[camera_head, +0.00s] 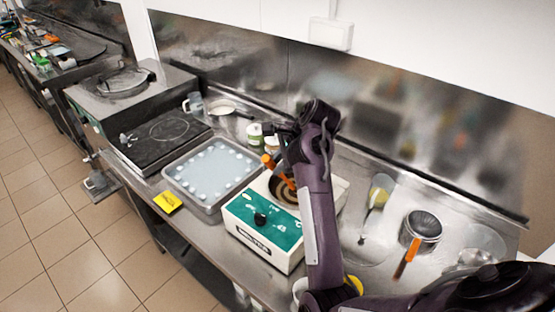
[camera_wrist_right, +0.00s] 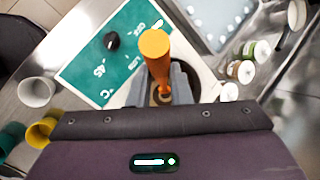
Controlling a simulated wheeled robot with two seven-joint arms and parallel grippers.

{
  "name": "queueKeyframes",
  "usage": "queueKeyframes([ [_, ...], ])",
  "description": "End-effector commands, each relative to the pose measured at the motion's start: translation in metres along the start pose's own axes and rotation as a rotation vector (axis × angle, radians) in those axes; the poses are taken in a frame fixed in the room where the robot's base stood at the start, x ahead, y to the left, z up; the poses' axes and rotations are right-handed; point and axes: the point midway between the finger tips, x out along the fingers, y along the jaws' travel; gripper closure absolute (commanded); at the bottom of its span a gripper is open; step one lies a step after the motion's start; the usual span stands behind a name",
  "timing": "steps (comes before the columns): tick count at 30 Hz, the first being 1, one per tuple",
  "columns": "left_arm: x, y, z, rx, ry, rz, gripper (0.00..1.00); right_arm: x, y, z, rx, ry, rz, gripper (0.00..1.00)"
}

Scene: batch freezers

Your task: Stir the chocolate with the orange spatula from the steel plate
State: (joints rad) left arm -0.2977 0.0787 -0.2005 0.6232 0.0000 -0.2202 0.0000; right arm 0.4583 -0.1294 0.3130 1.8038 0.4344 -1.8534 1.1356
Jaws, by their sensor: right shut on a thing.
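The orange spatula (camera_head: 268,160) is held in my right gripper (camera_head: 280,146), over the melter. In the right wrist view the spatula's orange handle (camera_wrist_right: 154,48) stands up between the fingers (camera_wrist_right: 160,85). The chocolate (camera_head: 284,190) is a brown swirled round in the top of the white and green melter (camera_head: 262,222). The spatula's lower part reaches toward the chocolate; its tip is hard to make out, so I cannot tell how deep it is. My right arm hides the melter's right side. My left gripper is not in view.
A steel tray with pale round pieces (camera_head: 166,180) stands left of the melter, with a black hob (camera_head: 150,142) beyond. A yellow sponge (camera_head: 168,202) lies at the front edge. An orange-handled pot (camera_head: 421,226) stands at right. Small jars (camera_head: 254,134) are behind the melter.

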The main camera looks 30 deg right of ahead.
Motion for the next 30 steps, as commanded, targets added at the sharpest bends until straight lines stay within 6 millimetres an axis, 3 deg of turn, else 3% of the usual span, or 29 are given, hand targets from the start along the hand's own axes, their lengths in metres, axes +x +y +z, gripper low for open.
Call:
queueKeyframes([
  [16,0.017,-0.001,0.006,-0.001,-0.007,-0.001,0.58,0.031,0.000,-0.030,-0.001,-0.001,0.000,1.00],
  [30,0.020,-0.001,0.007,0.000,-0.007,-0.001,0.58,0.039,0.000,-0.039,-0.001,0.000,0.000,1.00],
])
